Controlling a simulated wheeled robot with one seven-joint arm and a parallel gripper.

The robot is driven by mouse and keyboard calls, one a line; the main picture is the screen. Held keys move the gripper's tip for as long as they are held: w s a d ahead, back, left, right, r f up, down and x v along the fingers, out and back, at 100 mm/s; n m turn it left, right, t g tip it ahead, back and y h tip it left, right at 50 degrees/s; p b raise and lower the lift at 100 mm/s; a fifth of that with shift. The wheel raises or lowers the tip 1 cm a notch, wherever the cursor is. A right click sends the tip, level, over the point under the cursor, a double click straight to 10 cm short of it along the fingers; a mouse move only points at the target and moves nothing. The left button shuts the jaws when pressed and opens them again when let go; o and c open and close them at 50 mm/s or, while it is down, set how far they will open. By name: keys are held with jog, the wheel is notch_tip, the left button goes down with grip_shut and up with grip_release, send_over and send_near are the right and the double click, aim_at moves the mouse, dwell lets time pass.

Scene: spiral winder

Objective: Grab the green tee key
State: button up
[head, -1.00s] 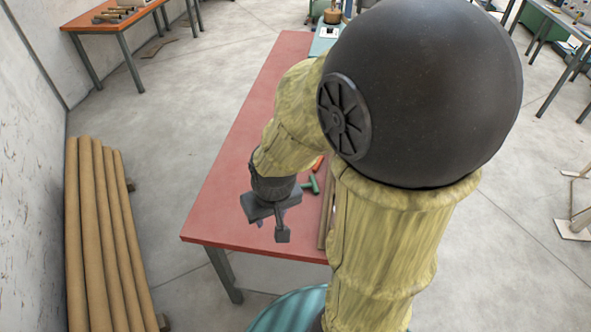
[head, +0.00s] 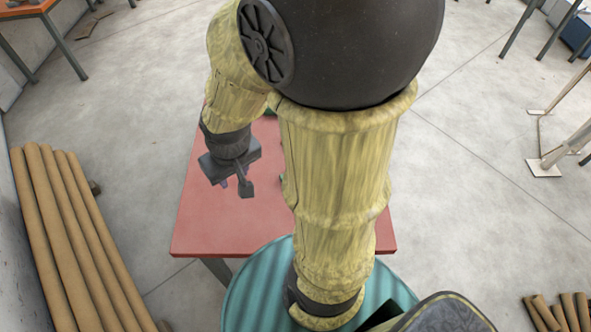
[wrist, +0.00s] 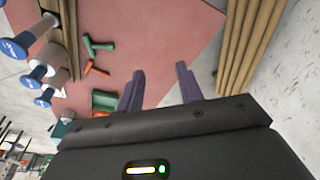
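The green tee key (wrist: 97,46) lies on the red table (wrist: 150,40), left of my fingers and farther up in the wrist view. It shows as a short green bar with a stem. In the head view my arm hides it. My gripper (wrist: 159,80) is open, with its two purple fingers apart and nothing between them. In the head view my gripper (head: 233,188) hangs above the table's near left part, clear of the key.
Orange-red pieces (wrist: 95,68) and a green block (wrist: 104,100) lie near the key. Wooden strips and blue-capped spools (wrist: 35,72) stand at the wrist view's left. Cardboard tubes (head: 60,230) lie on the floor left of the table. The table's near left part is bare.

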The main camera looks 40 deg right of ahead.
jog(key=shift+o, duration=1)
jog(key=w+f+n+g+h+b, duration=0.2)
jog(key=w+f+n+h+b, duration=0.2)
jog(key=f, duration=0.4)
jog(key=w+d+f+n+g+h+b, duration=0.1)
jog(key=w+f+n+h+b, duration=0.3)
jog(key=f+b, duration=0.4)
jog(key=w+d+f+n+g+h+b, duration=0.1)
jog(key=w+f+n+g+h+b, duration=0.2)
jog(key=w+f+n+b, duration=0.3)
jog(key=shift+w+d+f+g+h, duration=0.1)
jog(key=shift+w+f+h, duration=0.1)
jog(key=shift+f, duration=0.35)
jog(key=shift+w+d+f+g+h, duration=0.1)
jog(key=shift+f+h, duration=0.1)
jog(key=shift+f, duration=0.4)
jog(key=shift+w+f+g+h, duration=0.1)
jog(key=shift+w+f+h, duration=0.1)
jog(key=shift+f, duration=0.35)
jog(key=shift+w+f+n+h, duration=0.1)
jog(key=shift+w+n+h, duration=0.25)
jog(key=shift+n+h, duration=0.05)
jog(key=shift+d, duration=0.1)
